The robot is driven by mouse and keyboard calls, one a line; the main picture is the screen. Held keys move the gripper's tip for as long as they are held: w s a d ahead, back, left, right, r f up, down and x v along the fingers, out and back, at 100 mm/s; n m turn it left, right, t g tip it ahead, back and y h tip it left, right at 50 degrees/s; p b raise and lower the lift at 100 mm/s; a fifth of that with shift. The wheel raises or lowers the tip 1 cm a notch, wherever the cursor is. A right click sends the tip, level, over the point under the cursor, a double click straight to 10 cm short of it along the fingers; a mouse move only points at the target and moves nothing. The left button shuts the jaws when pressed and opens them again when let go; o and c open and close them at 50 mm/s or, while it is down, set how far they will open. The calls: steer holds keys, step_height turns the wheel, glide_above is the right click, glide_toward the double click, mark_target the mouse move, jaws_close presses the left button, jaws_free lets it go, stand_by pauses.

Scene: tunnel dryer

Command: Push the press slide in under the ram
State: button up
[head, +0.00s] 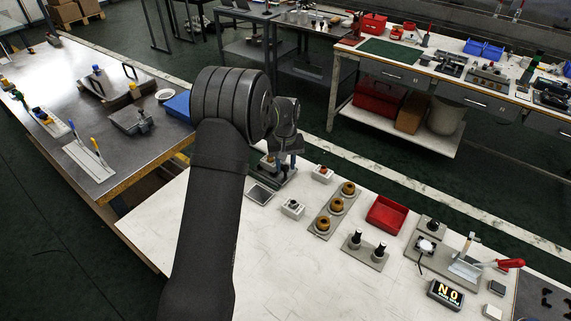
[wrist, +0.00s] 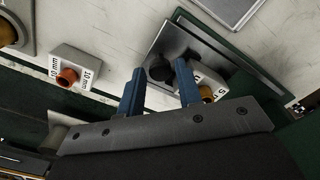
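My gripper (wrist: 160,88) has two blue fingers held apart with nothing between them. In the head view my gripper (head: 281,162) is partly hidden behind my arm, low over the far edge of the white table. The press (wrist: 215,55) shows in the wrist view as a grey metal plate on a dark green base, with dark round parts (wrist: 160,70) just beyond the fingertips. A block (wrist: 208,82) with an orange top and a partly hidden label stands beside the right finger. I cannot tell the slide from the ram here; in the head view the press (head: 287,176) is partly covered.
A white block (wrist: 75,68) marked 10 mm stands left of the fingers. A flat grey plate (head: 260,194) lies near the press.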

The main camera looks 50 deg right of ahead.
steer(key=shift+f, duration=0.15)
steer(key=shift+c, duration=0.2)
jaws_close()
steer(key=shift+w, duration=1.95)
steer(key=shift+o, duration=0.2)
jaws_free()
step_height(320, 180, up, 17)
steer(key=shift+r, duration=0.2)
